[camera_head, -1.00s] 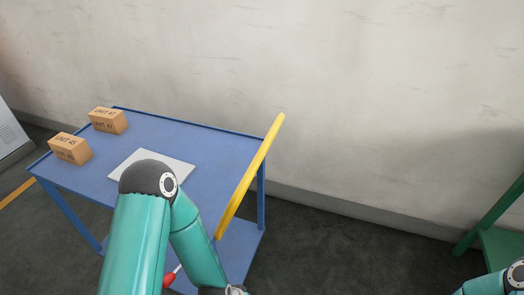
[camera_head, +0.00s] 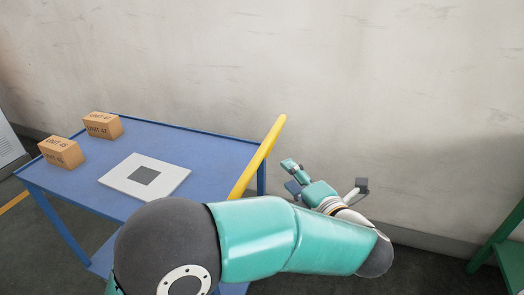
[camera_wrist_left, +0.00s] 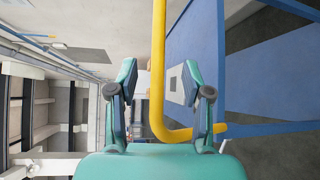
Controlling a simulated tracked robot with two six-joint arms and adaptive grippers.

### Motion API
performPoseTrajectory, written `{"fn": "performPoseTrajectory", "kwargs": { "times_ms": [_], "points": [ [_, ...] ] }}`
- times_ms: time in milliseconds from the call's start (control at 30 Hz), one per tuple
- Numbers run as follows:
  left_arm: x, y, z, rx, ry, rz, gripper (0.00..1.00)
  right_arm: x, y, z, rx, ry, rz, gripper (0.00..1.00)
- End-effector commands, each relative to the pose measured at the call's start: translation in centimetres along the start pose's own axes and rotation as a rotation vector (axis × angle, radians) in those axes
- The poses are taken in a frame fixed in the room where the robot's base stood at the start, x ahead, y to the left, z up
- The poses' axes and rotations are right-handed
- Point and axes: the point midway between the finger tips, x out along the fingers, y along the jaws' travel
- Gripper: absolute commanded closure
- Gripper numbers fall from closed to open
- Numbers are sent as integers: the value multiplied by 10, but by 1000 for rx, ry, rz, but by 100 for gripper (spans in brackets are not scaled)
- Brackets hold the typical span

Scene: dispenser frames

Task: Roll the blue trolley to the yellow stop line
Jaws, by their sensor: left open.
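The blue trolley (camera_head: 215,152) stands by the wall, with a yellow push handle (camera_head: 262,155) at its right end. A yellow-orange line (camera_head: 14,202) shows on the floor at the far left, beyond the trolley. My left gripper (camera_head: 326,176) is open, just right of the handle. In the left wrist view, the handle (camera_wrist_left: 158,70) runs lengthwise between the two spread fingers of my left gripper (camera_wrist_left: 159,72); the fingers are not closed on it. My left arm hides the trolley's near side and the handle's lower end. My right gripper is out of view.
Two cardboard boxes (camera_head: 103,125) (camera_head: 62,152) and a white plate with a grey square (camera_head: 125,178) are on the trolley top. A green frame (camera_head: 500,240) stands at the right. The wall (camera_head: 400,110) runs close behind the trolley.

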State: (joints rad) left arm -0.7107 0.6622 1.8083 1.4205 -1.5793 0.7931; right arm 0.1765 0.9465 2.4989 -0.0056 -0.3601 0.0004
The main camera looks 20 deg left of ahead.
Motion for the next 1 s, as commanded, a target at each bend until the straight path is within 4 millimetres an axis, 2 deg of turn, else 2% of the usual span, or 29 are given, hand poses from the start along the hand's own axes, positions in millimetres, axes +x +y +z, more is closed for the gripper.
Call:
{"fn": "performPoseTrajectory", "kwargs": {
  "times_ms": [400, 600, 800, 1000],
  "points": [
    [88, 0, -1, 5, 4, -1, 50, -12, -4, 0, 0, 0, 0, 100],
    [125, 0, -1, 6, 1, -1, 50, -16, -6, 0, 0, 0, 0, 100],
    [146, 0, 0, 5, 0, 0, 50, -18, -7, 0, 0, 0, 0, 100],
    [151, -1, 0, 6, -2, 0, 50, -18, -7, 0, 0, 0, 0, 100]
  ]
}}
